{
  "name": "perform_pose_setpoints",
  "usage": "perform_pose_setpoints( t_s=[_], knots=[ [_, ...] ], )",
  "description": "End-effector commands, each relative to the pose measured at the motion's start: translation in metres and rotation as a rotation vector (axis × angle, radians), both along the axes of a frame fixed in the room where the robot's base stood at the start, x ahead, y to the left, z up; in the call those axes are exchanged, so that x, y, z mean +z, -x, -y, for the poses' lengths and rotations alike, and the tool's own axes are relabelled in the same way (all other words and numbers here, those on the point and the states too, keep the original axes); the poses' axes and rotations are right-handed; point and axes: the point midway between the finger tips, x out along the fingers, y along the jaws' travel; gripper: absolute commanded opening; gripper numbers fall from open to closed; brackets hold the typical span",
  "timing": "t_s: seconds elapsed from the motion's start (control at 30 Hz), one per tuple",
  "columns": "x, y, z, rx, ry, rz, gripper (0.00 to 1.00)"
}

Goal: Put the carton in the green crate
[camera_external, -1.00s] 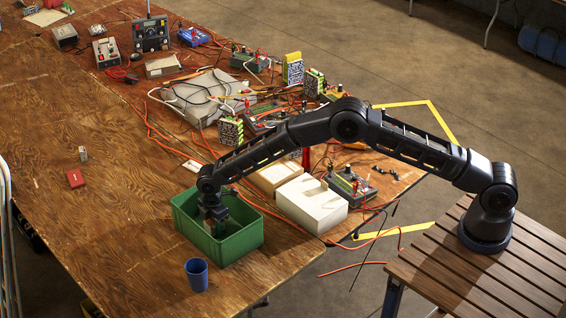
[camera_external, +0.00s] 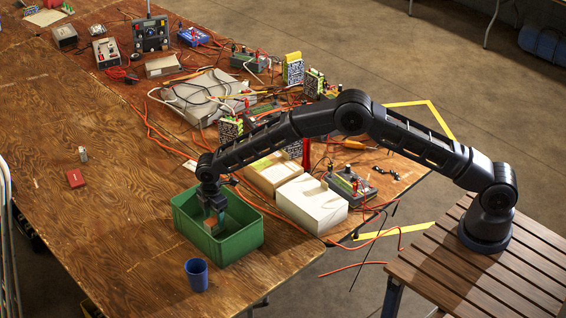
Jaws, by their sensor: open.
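The green crate (camera_external: 236,247) stands near the right edge of the wooden table. My gripper (camera_external: 210,207) points straight down into the crate's left part, its jaws open. A small brownish thing, apparently the carton (camera_external: 213,222), shows inside the crate just below the fingers. It is partly hidden by the gripper and too small to make out its face. I cannot tell whether the fingers touch it.
A blue cup (camera_external: 196,274) stands in front of the crate. A white block (camera_external: 312,204) and a cardboard box (camera_external: 272,172) stand to its right. A red block (camera_external: 75,178) lies at left. Cables and electronic devices crowd the back. The left table area is mostly clear.

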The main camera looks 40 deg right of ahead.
Motion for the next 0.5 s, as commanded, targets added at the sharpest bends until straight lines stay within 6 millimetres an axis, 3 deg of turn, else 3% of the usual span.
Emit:
perform_pose_setpoints(
  t_s=[0.1, 0.3, 0.5],
  knots=[
    [0.025, -0.001, 0.000, 0.000, -0.002, 0.002, 0.58],
    [0.057, 0.000, 0.000, 0.000, -0.001, 0.001, 0.58],
    [0.072, 0.000, 0.000, 0.000, 0.000, 0.000, 0.58]
  ],
)
